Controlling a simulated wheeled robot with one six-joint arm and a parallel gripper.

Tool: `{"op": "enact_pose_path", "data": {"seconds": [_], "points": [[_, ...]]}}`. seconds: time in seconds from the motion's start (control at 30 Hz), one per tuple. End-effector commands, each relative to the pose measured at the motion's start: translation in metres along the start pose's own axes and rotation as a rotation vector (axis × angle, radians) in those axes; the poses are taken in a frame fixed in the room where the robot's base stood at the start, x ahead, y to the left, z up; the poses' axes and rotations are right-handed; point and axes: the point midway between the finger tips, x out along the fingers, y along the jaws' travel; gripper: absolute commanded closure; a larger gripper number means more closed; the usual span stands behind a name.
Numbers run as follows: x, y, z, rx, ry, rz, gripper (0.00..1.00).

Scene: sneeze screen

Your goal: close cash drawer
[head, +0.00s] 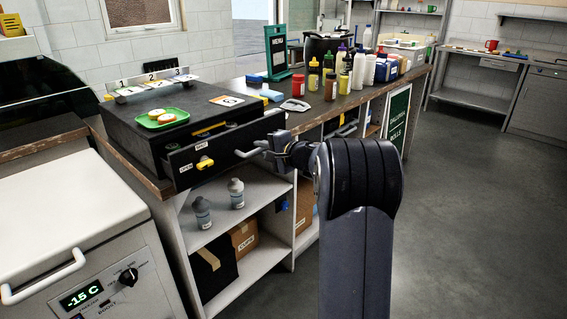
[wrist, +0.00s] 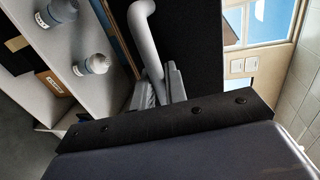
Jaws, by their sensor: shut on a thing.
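The black cash drawer unit (head: 125,125) sits on the counter. Its drawer front (head: 225,147) appears to stand a little out from the box, with a dark gap behind its top edge. A grey bar handle (head: 250,152) sticks out at the front's right part. My gripper (head: 270,146) is at this handle. In the wrist view my gripper (wrist: 160,88) is shut on the pale handle bar (wrist: 146,38). The far fingertip is partly hidden.
A green tray (head: 165,118) with round items lies on top of the unit. Bottles (head: 330,82) stand along the counter. Open shelves below hold grey bottles (head: 236,193) and cardboard boxes (head: 243,238). A white chest (head: 65,225) stands front left. The floor at right is clear.

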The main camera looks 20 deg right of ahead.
Motion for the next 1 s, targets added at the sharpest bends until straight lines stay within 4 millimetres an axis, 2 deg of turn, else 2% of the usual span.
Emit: {"op": "enact_pose_path", "data": {"seconds": [0.03, 0.1, 0.3, 0.5, 0.67, 0.7, 0.9, 1.0], "points": [[0.014, -0.002, 0.001, -0.002, -0.005, -0.001, 1.00], [0.029, -0.005, 0.001, -0.002, -0.003, 0.000, 1.00], [0.064, -0.014, 0.001, -0.001, -0.003, 0.000, 1.00], [0.083, -0.018, 0.000, 0.000, -0.002, 0.000, 1.00], [0.083, -0.017, 0.000, 0.001, -0.001, 0.001, 1.00], [0.083, -0.017, 0.000, 0.001, -0.001, 0.001, 0.86], [0.083, -0.017, 0.000, 0.000, 0.000, 0.001, 0.70], [0.083, -0.017, 0.000, 0.000, 0.000, 0.001, 0.68]]}}
